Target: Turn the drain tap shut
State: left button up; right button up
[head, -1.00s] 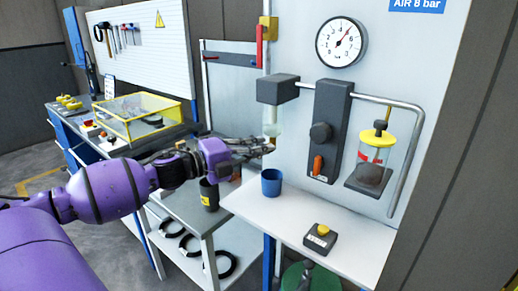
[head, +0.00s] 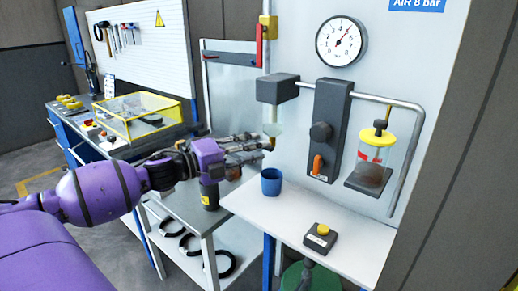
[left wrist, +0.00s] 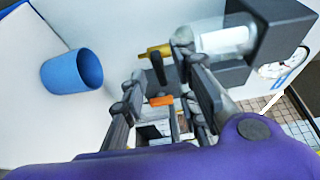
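The drain tap (head: 269,147) is a small brass piece under the clear bowl (head: 272,127) that hangs from a dark grey block on the panel. In the left wrist view the brass tap (left wrist: 155,51) has a dark lever (left wrist: 158,68) pointing down from it. My left gripper (head: 262,150) reaches in from the left, its fingertips close to the tap. In the left wrist view its fingers (left wrist: 160,68) are apart, with the lever showing in the gap. I cannot tell whether a finger touches it. My right gripper is not in view.
A blue cup (head: 271,182) stands on the white shelf (head: 250,205) below the tap. A button box (head: 320,238) is farther right. The panel carries a gauge (head: 341,42), an orange lever (head: 317,165) and a yellow-capped jar (head: 372,160). A dark canister (head: 209,195) stands left of the shelf.

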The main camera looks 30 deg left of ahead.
pick_arm(q)
jog(key=v, duration=0.6)
jog(key=shift+s+a, duration=0.1)
jog(key=shift+s, duration=0.05)
dwell(0.4)
